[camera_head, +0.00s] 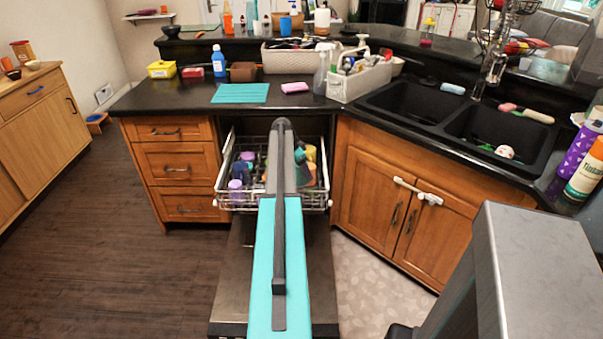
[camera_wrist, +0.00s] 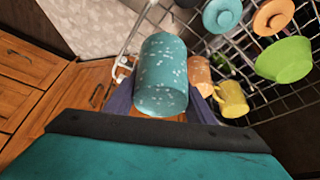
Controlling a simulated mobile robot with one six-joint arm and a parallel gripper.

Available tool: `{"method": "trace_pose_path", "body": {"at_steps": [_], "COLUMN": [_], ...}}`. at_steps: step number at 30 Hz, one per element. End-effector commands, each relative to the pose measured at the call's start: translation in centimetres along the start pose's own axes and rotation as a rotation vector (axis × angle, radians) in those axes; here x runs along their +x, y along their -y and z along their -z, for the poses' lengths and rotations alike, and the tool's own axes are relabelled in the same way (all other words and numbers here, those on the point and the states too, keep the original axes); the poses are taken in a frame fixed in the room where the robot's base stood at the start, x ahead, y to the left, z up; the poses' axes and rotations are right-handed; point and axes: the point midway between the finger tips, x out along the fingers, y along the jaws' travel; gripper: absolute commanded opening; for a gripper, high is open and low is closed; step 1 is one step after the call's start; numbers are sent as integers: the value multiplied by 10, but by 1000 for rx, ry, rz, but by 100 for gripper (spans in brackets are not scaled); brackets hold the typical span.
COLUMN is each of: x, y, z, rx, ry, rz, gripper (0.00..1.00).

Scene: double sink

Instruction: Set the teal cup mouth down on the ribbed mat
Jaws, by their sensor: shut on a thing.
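The teal cup (camera_wrist: 163,72), speckled with white, is between the two dark fingers of my gripper (camera_wrist: 160,92) in the wrist view. My gripper is shut on it, over the dishwasher rack. The cup's opening does not show, so I cannot tell which way its mouth faces. In the head view my arm hides most of the gripper, and a dark teal shape just right of the arm is too small to make out.
The pulled-out rack (camera_head: 236,200) holds several dishes, including a yellow mug (camera_wrist: 232,98) and a green bowl (camera_wrist: 285,60). A pink sponge (camera_head: 294,87) lies right of the mat. A blue bottle (camera_head: 219,62) and brown box (camera_head: 243,71) stand behind it.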

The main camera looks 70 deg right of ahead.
Motion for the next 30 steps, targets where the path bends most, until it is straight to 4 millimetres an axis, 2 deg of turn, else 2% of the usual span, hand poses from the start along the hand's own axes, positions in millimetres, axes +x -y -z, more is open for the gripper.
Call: {"method": "trace_pose_path", "body": {"at_steps": [1,5,15,23,30], "x": [-14,-48,-141,-212,-278], "y": [4,16,39,44,39], "z": [-12,-42,-134,-205,-272], "rx": [-25,-103,-334,-515,-687], "ry": [0,-1,0,-1,-1], "rz": [12,45,140,215,286], "gripper": [27,27,27,27,27]}}
